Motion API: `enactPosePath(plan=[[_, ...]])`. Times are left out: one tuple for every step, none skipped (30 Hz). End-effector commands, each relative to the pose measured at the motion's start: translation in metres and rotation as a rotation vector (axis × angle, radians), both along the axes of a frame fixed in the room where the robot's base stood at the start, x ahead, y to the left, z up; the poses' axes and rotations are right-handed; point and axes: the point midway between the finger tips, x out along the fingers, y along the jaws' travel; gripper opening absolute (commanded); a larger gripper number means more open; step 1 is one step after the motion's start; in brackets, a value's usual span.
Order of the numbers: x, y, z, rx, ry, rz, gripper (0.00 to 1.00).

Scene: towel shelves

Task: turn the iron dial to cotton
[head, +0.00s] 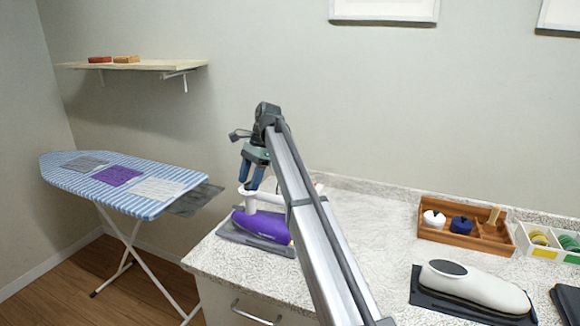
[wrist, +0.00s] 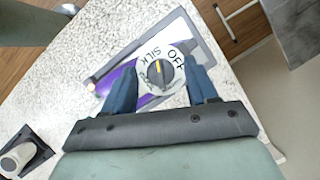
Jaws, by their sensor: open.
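The purple iron (head: 262,226) rests on a grey stand (head: 232,235) at the counter's left end. In the wrist view, its white dial (wrist: 172,87) carries the words SILK and OFF, and other markings are hidden or too small to read. A dark knob (wrist: 163,75) with a yellow mark sits at the dial's middle; the mark points up, between SILK and OFF. The word cotton is not visible. My gripper (head: 251,183) points down just above the iron. In the wrist view its blue fingers are open, one on each side of the dial; I cannot tell whether they touch it.
A white iron (head: 475,285) lies on a dark mat at the right. Behind it is a wooden tray (head: 456,238) with small knobs, beside a white divided box (head: 540,252). A striped ironing board (head: 75,173) stands at the left, below a wall shelf (head: 140,65).

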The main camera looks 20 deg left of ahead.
Motion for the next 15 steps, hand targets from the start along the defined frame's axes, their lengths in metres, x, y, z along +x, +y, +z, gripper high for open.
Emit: enactPosePath(plan=[[0.0,-0.0001,0.0,0.0,0.0,-0.002,0.58],[-0.0002,-0.0003,-0.0001,0.0,0.0,-0.006,0.58],[-0.0003,-0.0004,-0.0001,0.0,0.0,-0.014,0.58],[-0.0005,-0.0006,-0.0001,0.0,0.0,-0.022,0.58],[-0.0006,-0.0008,-0.0001,0.0,0.0,-0.031,0.58],[-0.0009,-0.0012,-0.0002,0.0,0.0,-0.051,0.58],[-0.0011,-0.0015,-0.0003,0.0,0.0,-0.066,0.58],[-0.0013,-0.0017,-0.0003,0.0,0.0,-0.087,0.58],[-0.0015,-0.0018,-0.0004,0.0,-0.001,-0.116,0.58],[-0.0018,-0.0022,-0.0005,0.0,-0.001,-0.14,0.58],[-0.0021,-0.0024,-0.0004,0.0,0.0,-0.165,0.58],[-0.0023,-0.0025,-0.0005,0.0,-0.001,-0.202,0.58],[-0.0025,-0.0028,-0.0006,0.001,0.0,-0.231,0.58],[-0.0027,-0.0029,-0.0005,0.0,0.0,-0.259,0.58],[-0.0029,-0.0029,-0.0004,0.001,0.0,-0.296,0.58]])
